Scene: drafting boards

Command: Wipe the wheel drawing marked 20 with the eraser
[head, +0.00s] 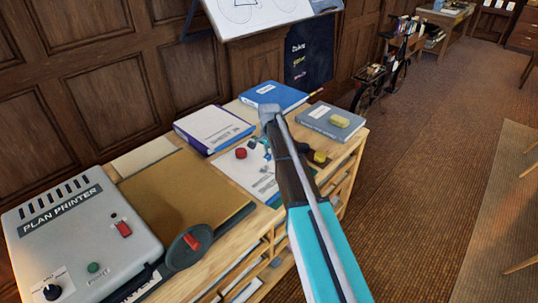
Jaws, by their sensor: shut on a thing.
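My arm reaches over the desk in the head view, and its own links cover part of the desk. I cannot make out my gripper's fingers. A drawing board (268,25) stands at the top, cut off by the picture edge. Its white sheet carries wheel-like circles (240,9), and no number 20 is readable. A yellow block (340,121), which may be the eraser, lies on a grey book (318,127). Another small yellow thing (320,157) shows just right of my arm, close to a dark part. I cannot tell whether it is held.
The desk (337,168) also bears a plan printer (80,245), a blue book (273,95), a white-and-blue binder (212,130) and a printed sheet (235,170) with a small red piece (241,153). A bicycle (385,78) stands behind. Open floor (440,150) lies right.

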